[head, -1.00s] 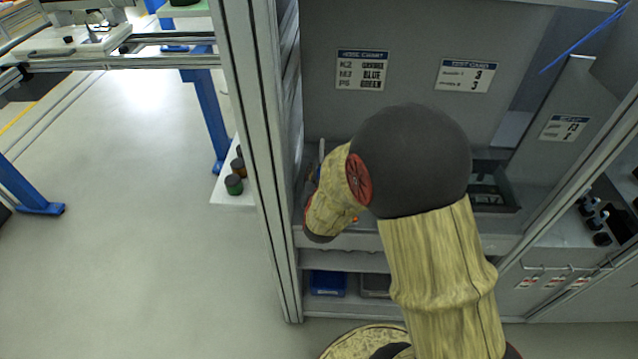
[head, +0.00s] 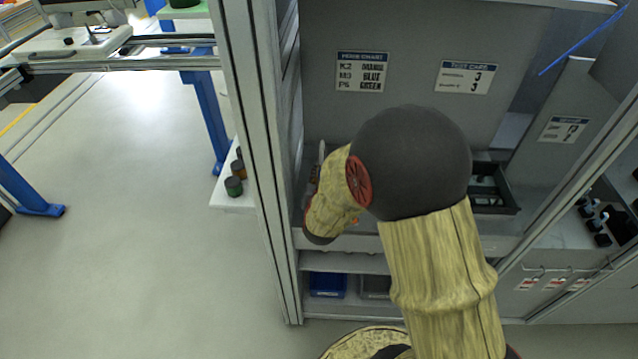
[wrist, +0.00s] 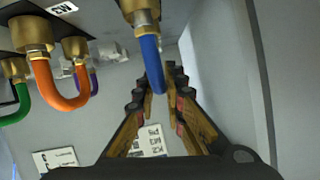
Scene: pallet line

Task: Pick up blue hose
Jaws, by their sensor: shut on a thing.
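The blue hose (wrist: 153,66) hangs from a brass fitting (wrist: 140,20) at the top of the wrist view. Its lower end lies between the fingers of my gripper (wrist: 160,88), which is shut on it. In the head view my arm's own links hide most of the gripper and the hose; only a small part of the gripper shows at the arm's left.
To the left in the wrist view hang an orange hose (wrist: 61,99), a purple hose (wrist: 93,82) and a green hose (wrist: 17,115). A pale wall stands close on the right. In the head view, a metal post (head: 258,150) stands left of my arm and a dark tray (head: 508,205) right.

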